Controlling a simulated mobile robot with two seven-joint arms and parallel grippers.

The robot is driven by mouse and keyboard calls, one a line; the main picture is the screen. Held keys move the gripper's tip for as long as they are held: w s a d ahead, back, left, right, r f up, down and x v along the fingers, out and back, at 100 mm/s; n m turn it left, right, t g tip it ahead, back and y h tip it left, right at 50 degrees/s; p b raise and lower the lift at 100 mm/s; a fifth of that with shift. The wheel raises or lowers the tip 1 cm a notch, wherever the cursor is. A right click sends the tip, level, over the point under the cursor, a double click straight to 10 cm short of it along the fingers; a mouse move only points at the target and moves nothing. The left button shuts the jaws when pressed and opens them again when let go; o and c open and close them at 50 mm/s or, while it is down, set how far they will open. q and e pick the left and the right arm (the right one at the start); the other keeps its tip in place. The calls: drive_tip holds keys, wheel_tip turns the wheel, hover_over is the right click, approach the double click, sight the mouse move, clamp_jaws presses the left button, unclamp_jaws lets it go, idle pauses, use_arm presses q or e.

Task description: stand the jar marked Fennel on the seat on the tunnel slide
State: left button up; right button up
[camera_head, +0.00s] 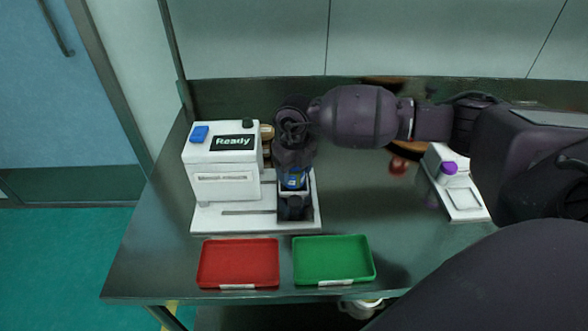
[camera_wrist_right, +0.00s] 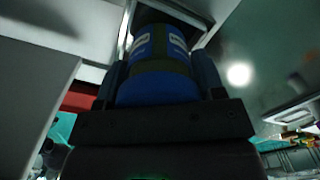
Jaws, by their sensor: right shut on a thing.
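My right gripper (camera_head: 294,184) is shut on a blue-banded jar (camera_wrist_right: 160,70), which fills the middle of the right wrist view between the fingers. The jar's label is too small and dark to read. In the head view, only a bit of the jar's blue (camera_head: 293,177) shows. The gripper points down over the right part of the white slide base (camera_head: 255,222) of the machine. The seat is hidden under my gripper, and I cannot tell whether the jar touches it. My left gripper is not in view.
The white machine box (camera_head: 222,160) reads "Ready" and stands just left of my gripper. A red tray (camera_head: 238,284) and a green tray (camera_head: 333,280) lie empty in front. A white device with a purple knob (camera_head: 449,168) stands at right. Round brown things sit behind my arm.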

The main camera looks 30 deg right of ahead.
drive_tip(key=shift+f, duration=0.15)
drive_tip(key=o, duration=1)
drive_tip(key=shift+c, duration=0.2)
wheel_tip(320, 180, up, 11)
drive_tip(key=shift+r+p, duration=0.15)
drive_tip(key=shift+p, duration=0.7)
drive_tip(key=shift+r, duration=0.5)
